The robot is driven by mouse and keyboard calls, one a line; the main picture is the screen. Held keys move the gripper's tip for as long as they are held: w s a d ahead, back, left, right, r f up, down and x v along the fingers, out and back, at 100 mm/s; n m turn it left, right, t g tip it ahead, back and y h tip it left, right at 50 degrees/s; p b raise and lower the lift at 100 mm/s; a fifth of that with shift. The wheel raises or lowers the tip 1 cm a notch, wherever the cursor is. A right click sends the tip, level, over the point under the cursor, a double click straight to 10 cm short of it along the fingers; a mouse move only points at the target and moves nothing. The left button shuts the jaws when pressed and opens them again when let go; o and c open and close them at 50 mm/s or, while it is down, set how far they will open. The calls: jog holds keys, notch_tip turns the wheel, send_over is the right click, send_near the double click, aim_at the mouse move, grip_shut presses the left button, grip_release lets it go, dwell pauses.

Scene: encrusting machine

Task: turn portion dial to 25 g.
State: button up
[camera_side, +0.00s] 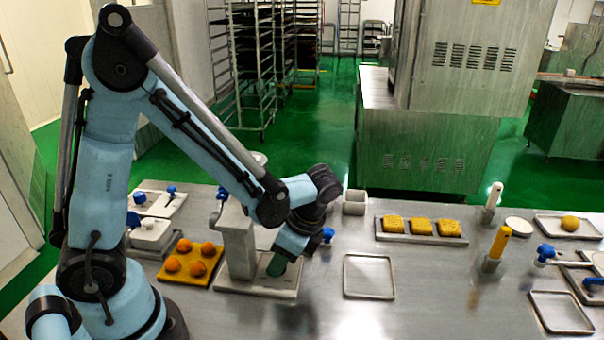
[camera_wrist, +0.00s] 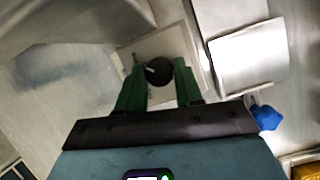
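The portion dial (camera_wrist: 158,71) is a round black knob with a white pointer mark, on a pale square plate (camera_wrist: 187,45) in the wrist view. The pointer slants to the upper left; I cannot read any gram marks. My gripper (camera_wrist: 160,66) has green fingers, spread apart, one on each side of the dial. I cannot tell whether they touch it. In the side view my gripper (camera_side: 276,266) points down just above the base (camera_side: 258,288) of the grey machine (camera_side: 237,240). The dial is hidden there.
A yellow tray (camera_side: 188,280) with several orange balls stands left of the machine. An empty tray (camera_side: 369,277) lies to its right, with a small square container (camera_side: 355,202) and a tray of yellow cakes (camera_side: 421,239) behind. Bare table lies in front.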

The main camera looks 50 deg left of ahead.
jog(key=c, duration=0.5)
jog(key=shift+c, duration=0.2)
jog(key=shift+n, duration=0.3)
jog(key=n+h, duration=0.1)
jog(key=n, duration=0.1)
jog(key=n+g+h, duration=0.1)
jog(key=n, duration=0.2)
jog(key=shift+w+a, duration=0.15)
jog(key=n+h, duration=0.1)
jog(key=n, duration=0.2)
jog(key=n+h, duration=0.1)
jog(key=n, duration=0.2)
jog(key=shift+a+g, duration=0.2)
jog(key=shift+g, duration=0.1)
jog(key=shift+n, duration=0.3)
jog(key=o, duration=1)
jog(key=shift+o, duration=0.2)
